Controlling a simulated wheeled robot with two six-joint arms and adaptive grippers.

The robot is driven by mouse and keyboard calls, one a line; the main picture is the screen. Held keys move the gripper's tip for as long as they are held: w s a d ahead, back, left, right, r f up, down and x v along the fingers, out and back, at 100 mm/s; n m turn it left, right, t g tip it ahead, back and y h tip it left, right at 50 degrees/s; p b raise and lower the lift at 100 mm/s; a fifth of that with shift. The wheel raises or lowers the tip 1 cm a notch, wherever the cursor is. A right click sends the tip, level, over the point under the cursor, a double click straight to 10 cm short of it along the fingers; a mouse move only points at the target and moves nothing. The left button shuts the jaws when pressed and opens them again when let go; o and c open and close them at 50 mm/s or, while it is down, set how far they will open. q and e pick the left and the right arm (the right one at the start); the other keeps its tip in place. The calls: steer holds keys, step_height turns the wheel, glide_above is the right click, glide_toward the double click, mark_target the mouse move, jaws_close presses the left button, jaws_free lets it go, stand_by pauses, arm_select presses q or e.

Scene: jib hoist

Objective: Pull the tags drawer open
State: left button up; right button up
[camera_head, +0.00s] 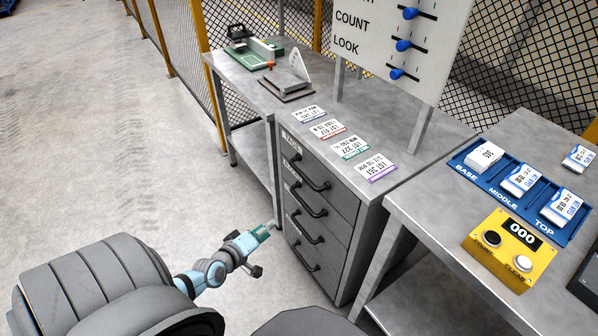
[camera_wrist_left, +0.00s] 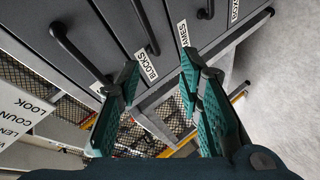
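The grey drawer cabinet (camera_head: 345,220) stands under the bench, with a stack of drawers on its front. Each has a black bar handle, such as the top one (camera_head: 312,176). All drawers look shut. In the left wrist view, labels read BLOCKS (camera_wrist_left: 146,64) and GAMES (camera_wrist_left: 184,33); another label (camera_wrist_left: 234,10) is cut off and unclear. I cannot read a tags label, so I cannot tell which drawer it is. My left gripper (camera_head: 263,233) is in front of the cabinet, left of the handles; in its wrist view (camera_wrist_left: 158,72) the fingers are apart and empty. My right gripper is out of view.
Several lot cards (camera_head: 349,148) lie on the cabinet top. A sign board (camera_head: 405,40) with blue sliders stands behind them. At right, a blue tray (camera_head: 462,161) and a yellow counter box (camera_head: 497,270) sit on a bench. Open floor (camera_head: 110,130) lies left.

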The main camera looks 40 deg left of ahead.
mark_target(302, 174)
arm_select(q)
steer(key=w+r+n+t, duration=0.3)
steer(key=w+r+n, duration=0.25)
steer(key=r, duration=0.35)
steer(key=shift+m, duration=0.45)
steer(key=w+b, duration=0.1)
steer(key=w, duration=0.3)
steer(key=w+f+b, duration=0.1)
steer(key=w+b, duration=0.1)
steer(key=w, duration=0.2)
steer(key=w+a+f+b, duration=0.1)
steer(key=w+b, duration=0.1)
steer(key=w, duration=0.3)
steer(key=shift+f, duration=0.1)
jaws_close()
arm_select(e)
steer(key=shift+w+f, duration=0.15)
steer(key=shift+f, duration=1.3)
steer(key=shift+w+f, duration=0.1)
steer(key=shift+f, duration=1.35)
